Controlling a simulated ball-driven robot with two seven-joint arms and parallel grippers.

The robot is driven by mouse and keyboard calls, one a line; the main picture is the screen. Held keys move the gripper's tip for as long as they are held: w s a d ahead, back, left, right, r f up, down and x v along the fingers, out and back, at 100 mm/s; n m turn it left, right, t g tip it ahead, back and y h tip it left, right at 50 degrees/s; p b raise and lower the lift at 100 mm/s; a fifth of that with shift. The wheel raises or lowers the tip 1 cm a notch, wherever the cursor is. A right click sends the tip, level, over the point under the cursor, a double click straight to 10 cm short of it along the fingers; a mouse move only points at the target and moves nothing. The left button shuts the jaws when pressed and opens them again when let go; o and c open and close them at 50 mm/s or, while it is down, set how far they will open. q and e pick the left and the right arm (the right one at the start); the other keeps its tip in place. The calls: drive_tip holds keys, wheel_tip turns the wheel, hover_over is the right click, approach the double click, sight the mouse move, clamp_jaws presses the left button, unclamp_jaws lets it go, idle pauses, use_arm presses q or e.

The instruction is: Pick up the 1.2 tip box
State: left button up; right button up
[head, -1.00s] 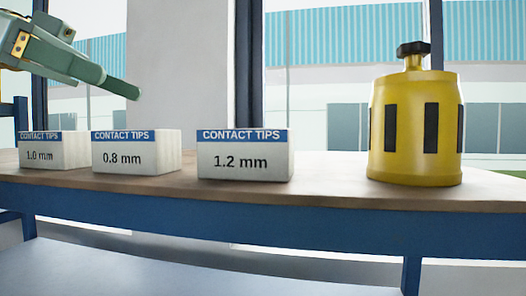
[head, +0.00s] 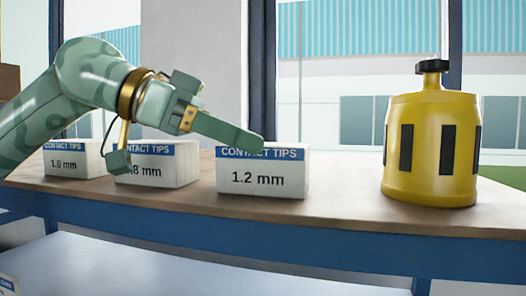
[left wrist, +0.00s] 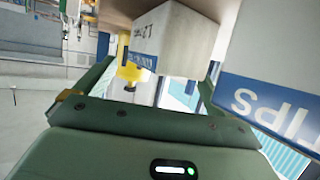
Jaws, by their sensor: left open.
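The 1.2 tip box (head: 262,178), white with a blue "CONTACT TIPS" band, stands upright on the bench. My left gripper (head: 190,154) is open and empty. In the head view its long finger crosses in front of the box's top edge, and its other finger covers part of the 0.8 box (head: 165,172). I cannot tell whether a finger touches either box. In the left wrist view the 1.2 box (left wrist: 175,42) appears upside down beyond the gripper, and the large "TIPS" label of a nearer box (left wrist: 275,100) fills the right. My right gripper is not in view.
The 1.0 tip box (head: 72,160) stands at the left, partly behind my arm. A yellow canister with a black knob (head: 432,150) stands right of the 1.2 box, with bare bench top (head: 345,190) between them. The bench's blue front edge runs below.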

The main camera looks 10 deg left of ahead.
use_arm(q)
drive_tip(key=shift+x, duration=0.95)
drive_tip(key=shift+a, duration=0.2)
drive_tip(key=c, duration=1.7)
